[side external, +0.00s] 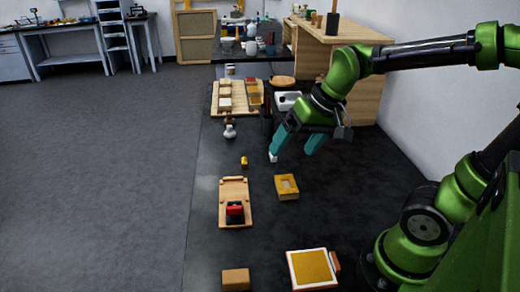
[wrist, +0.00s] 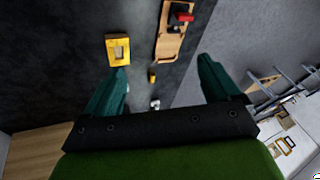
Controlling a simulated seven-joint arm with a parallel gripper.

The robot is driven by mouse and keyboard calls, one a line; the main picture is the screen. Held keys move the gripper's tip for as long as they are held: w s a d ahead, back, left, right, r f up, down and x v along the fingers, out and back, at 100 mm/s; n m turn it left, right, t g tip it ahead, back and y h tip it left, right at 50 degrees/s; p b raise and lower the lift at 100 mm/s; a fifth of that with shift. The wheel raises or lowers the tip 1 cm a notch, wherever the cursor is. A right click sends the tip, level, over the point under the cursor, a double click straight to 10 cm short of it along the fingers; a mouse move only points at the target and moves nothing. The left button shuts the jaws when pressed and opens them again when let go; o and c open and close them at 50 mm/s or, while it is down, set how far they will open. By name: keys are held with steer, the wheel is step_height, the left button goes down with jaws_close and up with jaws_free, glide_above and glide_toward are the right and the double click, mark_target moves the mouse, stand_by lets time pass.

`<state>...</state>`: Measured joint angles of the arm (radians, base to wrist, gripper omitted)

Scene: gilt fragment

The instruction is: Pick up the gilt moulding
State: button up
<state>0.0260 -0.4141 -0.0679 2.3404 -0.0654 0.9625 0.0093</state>
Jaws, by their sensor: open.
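A small gold piece (side external: 244,162), which looks like the gilt moulding, lies on the dark bench top beyond the wooden board. It also shows in the wrist view (wrist: 152,77), small and low between my fingers. My gripper (side external: 293,153) has two teal fingers, spread apart with nothing between them. It hangs above the bench, to the right of the gold piece and apart from it. In the wrist view the fingers (wrist: 163,65) are wide apart. A larger yellow block with a pale recess (side external: 287,186) lies nearer the camera; I cannot fully rule it out as the moulding.
A wooden board (side external: 232,190) carries a red and black tool (side external: 235,211). A framed yellow panel (side external: 312,268) and a tan block (side external: 236,279) lie at the near end. A small flask-like thing (side external: 230,131) and a sectioned tray (side external: 225,108) stand beyond. Bare bench surrounds the gold piece.

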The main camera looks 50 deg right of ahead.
steer(key=w+d+f+m+g+h, duration=0.25)
steer(key=w+d+f+g, duration=0.2)
steer(key=w+d, duration=0.45)
glide_above(286, 186)
steer(key=shift+m+y, duration=0.45)
steer(key=f, duration=1)
steer(key=shift+s+f, duration=0.2)
steer(key=shift+f, duration=0.1)
steer(key=shift+w+d+f, duration=0.1)
steer(key=shift+f, duration=1.35)
steer(key=shift+w+f, duration=0.1)
steer(key=shift+f, duration=1.35)
steer(key=c, duration=1.2)
steer(key=shift+o, duration=0.2)
steer(key=shift+r, duration=0.1)
